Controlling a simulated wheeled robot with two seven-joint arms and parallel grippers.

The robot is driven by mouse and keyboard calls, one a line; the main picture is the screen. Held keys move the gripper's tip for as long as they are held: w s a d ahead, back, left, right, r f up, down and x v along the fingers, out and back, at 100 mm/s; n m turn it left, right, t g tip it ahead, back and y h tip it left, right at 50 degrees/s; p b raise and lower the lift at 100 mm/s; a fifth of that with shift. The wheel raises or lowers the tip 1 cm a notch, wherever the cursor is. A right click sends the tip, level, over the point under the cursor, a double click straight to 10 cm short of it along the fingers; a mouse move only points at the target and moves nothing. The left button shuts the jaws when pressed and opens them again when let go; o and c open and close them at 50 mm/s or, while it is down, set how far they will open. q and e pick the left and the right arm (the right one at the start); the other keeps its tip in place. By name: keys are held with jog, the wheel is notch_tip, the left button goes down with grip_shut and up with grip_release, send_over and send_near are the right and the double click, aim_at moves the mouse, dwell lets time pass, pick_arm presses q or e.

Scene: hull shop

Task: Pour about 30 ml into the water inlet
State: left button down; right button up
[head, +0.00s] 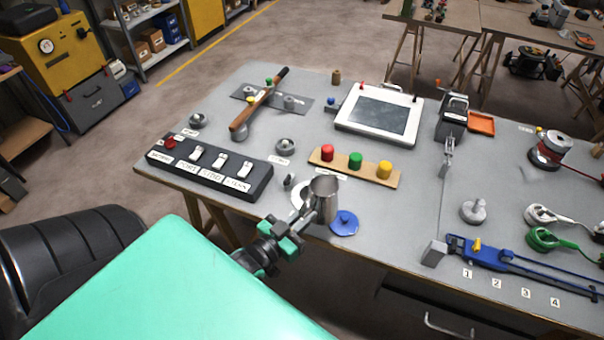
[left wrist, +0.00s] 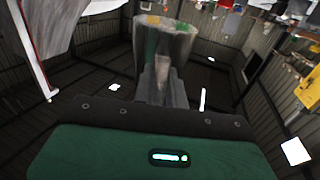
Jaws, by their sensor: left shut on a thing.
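A grey metal cup (head: 325,190) is held by my left gripper (head: 307,217) over the front edge area of the grey workbench (head: 400,225). The cup looks close to upright in the head view. In the left wrist view the cup (left wrist: 165,38) stands beyond the fingers, which close on it. Its contents cannot be made out. A white round fitting (head: 298,196) shows partly behind the cup and may be the water inlet; the cup hides much of it. A blue round lid with a knob (head: 344,222) lies just right of the cup. My right gripper is not seen.
A black switch box (head: 210,168) stands left of the cup. A wooden strip with red, green and yellow buttons (head: 354,166) lies behind it. A framed panel (head: 378,113), a blue clamp-like tool (head: 480,252) and a grey knob (head: 473,211) are further right. Bare bench lies right of the lid.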

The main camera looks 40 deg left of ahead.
pick_arm(q)
jog(key=s+a+f+b, duration=0.2)
jog(key=a+f+b, duration=0.2)
jog(key=a+f, duration=0.45)
jog(key=w+r+g+y+p, duration=0.1)
jog(key=w+r+g+p, duration=0.7)
jog(key=p, duration=1.4)
jog(key=shift+w+a+r+g+p, duration=0.3)
jog(key=shift+w+g, duration=0.25)
jog(key=shift+g, duration=2.35)
